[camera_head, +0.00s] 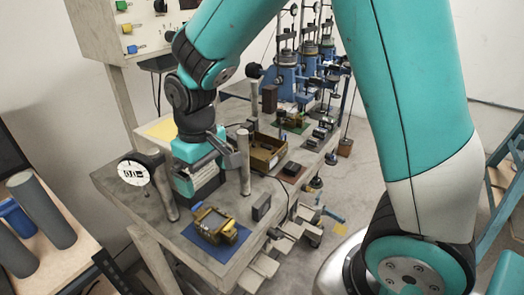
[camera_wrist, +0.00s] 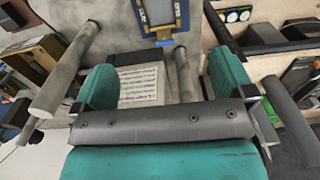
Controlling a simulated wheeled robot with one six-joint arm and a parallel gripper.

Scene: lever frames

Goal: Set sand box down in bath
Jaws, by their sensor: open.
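My gripper (camera_head: 193,172) points down over the near grey bench. In the wrist view its two teal fingers (camera_wrist: 165,84) are spread apart. A dark block with a white printed label (camera_wrist: 138,85) shows between them; I cannot tell whether they touch it. In the head view the block (camera_head: 207,187) is partly hidden by the gripper. A small brass open frame (camera_head: 212,224) sits on a blue mat (camera_head: 232,240) at the bench front. A brass-walled open box (camera_head: 266,152) stands farther back. I cannot tell for sure which is the sand box or the bath.
Grey posts (camera_head: 243,160) and a round dial gauge (camera_head: 132,173) stand close beside my gripper. A small dark block (camera_head: 262,207) lies near the bench's right edge. Blue lever frames (camera_head: 288,80) stand behind. A side table with grey cylinders (camera_head: 42,210) is at left.

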